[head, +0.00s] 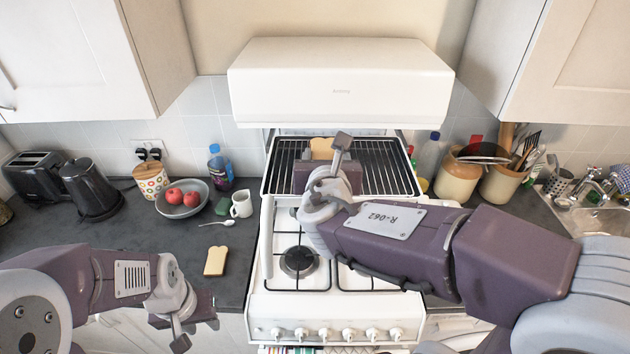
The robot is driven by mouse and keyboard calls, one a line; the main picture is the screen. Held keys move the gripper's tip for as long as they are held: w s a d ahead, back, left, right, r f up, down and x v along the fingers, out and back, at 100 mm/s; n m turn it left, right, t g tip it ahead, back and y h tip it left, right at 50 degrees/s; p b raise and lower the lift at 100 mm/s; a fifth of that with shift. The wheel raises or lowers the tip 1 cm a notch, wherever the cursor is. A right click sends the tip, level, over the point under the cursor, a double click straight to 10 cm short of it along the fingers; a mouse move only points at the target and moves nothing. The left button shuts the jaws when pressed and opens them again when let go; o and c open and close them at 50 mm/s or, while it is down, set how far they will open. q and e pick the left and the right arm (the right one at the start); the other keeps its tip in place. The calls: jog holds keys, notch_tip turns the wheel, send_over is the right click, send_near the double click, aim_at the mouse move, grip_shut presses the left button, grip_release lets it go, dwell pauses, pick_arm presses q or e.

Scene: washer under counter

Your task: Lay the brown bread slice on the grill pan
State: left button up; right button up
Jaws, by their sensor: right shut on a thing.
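The grill pan (394,181) is a dark wire rack in a pale tray, at eye level above the cooker's hob. A tan-brown bread slice (322,148) shows over the left middle of the rack, partly hidden behind my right gripper (328,161). My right gripper is shut on this slice; I cannot tell whether the slice touches the rack. A second, paler bread slice (216,261) with a brown crust lies flat on the left counter. My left gripper (186,333) is low at the counter's front edge, apart from that slice; its fingers are unclear.
The white hood (341,85) overhangs the back of the rack. Pots (458,180) stand right of the cooker.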

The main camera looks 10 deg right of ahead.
jog(key=w+f, duration=0.1)
jog(key=w, duration=0.1)
jog(key=w+a+f, duration=0.1)
jog(key=w, duration=0.2)
jog(key=w+f, duration=0.1)
jog(key=w, duration=0.1)
jog(key=shift+w+a+f, duration=0.2)
jog(key=shift+a+f, duration=0.15)
jog(key=shift+w+a+f, duration=0.1)
jog(key=shift+a, duration=0.35)
jog(key=shift+s+f, duration=0.2)
jog(key=shift+s, duration=0.1)
jog(key=f, duration=0.3)
jog(key=shift+d, duration=0.3)
jog(key=shift+w+f, duration=0.2)
jog(key=shift+f, duration=0.15)
jog(key=shift+w, duration=0.15)
pick_arm(q)
jog(key=shift+w+r, duration=0.15)
jog(key=shift+w, duration=0.25)
pick_arm(e)
jog(key=shift+a, duration=0.2)
